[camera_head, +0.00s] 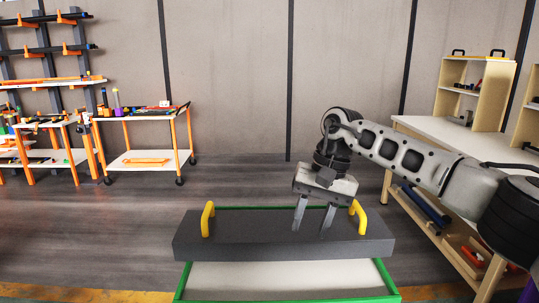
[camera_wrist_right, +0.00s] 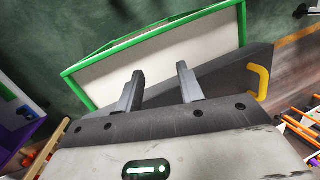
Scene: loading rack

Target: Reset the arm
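My right arm (camera_head: 400,152) comes in from the right in the head view. Its gripper (camera_head: 313,229) points down over a dark grey slab with two yellow handles (camera_head: 240,243). The two fingers are apart with nothing between them. In the right wrist view the right gripper (camera_wrist_right: 160,88) also shows as two separate fingers. The dark slab (camera_wrist_right: 240,80) lies behind them there, with one yellow handle in view. Whether the fingertips touch the slab I cannot tell. My left gripper is not in view.
The slab lies across a green-edged, pale-topped platform (camera_head: 285,298). A wooden workbench with shelves (camera_head: 412,125) stands at the right. An orange-legged cart (camera_head: 150,160) and a rack with tools (camera_head: 50,82) stand at the left. The floor between is clear.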

